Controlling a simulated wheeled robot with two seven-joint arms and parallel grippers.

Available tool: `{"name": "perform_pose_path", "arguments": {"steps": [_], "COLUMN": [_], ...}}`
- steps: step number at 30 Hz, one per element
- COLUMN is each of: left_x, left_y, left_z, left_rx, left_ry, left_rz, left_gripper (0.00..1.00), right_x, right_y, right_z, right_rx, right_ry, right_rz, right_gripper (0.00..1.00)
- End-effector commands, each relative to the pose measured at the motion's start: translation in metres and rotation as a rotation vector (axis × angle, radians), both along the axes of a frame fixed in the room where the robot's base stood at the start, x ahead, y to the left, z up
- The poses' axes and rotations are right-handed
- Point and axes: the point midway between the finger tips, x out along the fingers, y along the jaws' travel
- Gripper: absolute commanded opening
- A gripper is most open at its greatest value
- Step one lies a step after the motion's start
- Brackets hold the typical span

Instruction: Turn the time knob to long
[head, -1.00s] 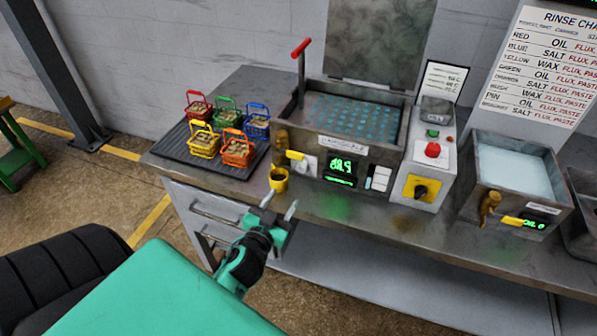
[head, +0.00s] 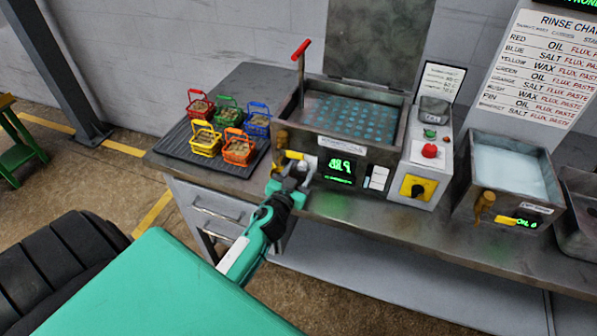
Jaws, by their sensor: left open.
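My left gripper (head: 292,172) is open, its fingers pointing at the left part of the front panel of the heated bath (head: 345,160). The panel's white knob plate is mostly hidden behind the fingers, and I cannot tell whether they touch it. A yellow lever (head: 294,155) shows just above the fingers. A black knob on a yellow plate (head: 418,187) sits on the grey control box at the right of the bath, clear of the gripper. No label that says time or long is readable. My right gripper is not in view.
Several coloured baskets stand on a dark tray (head: 180,150) at the left of the bench. A green display (head: 341,168) glows right of the gripper. A red button (head: 430,151) is on the control box. A rinse tank (head: 513,180) stands further right.

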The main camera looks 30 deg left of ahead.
Motion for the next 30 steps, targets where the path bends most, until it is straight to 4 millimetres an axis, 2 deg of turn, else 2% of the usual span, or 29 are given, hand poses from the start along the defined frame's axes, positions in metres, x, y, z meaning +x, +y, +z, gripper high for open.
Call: {"name": "perform_pose_path", "arguments": {"steps": [3,4,10,11,20,30], "left_x": [-0.0001,-0.0001,-0.0002,-0.0002,-0.0003,-0.0002], "left_y": [0.0000,-0.0001,-0.0001,-0.0001,-0.0002,-0.0003], "left_z": [-0.0001,-0.0001,0.0000,0.0000,0.0002,0.0008], "left_rx": [0.000,0.000,0.000,-0.001,0.033,0.244], "left_ry": [0.000,0.000,0.000,0.000,0.008,0.059], "left_rz": [0.000,0.000,0.000,0.000,-0.001,-0.001], "left_gripper": [0.48,0.44,0.05,0.03,0.03,0.03], "right_x": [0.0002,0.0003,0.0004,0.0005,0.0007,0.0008], "right_y": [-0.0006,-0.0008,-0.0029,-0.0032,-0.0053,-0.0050], "right_z": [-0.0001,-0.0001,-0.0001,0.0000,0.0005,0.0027], "right_rx": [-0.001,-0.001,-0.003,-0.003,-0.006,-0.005], "right_ry": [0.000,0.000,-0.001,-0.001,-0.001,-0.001], "right_rz": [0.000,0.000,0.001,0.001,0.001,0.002], "right_gripper": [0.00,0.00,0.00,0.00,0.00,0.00]}}
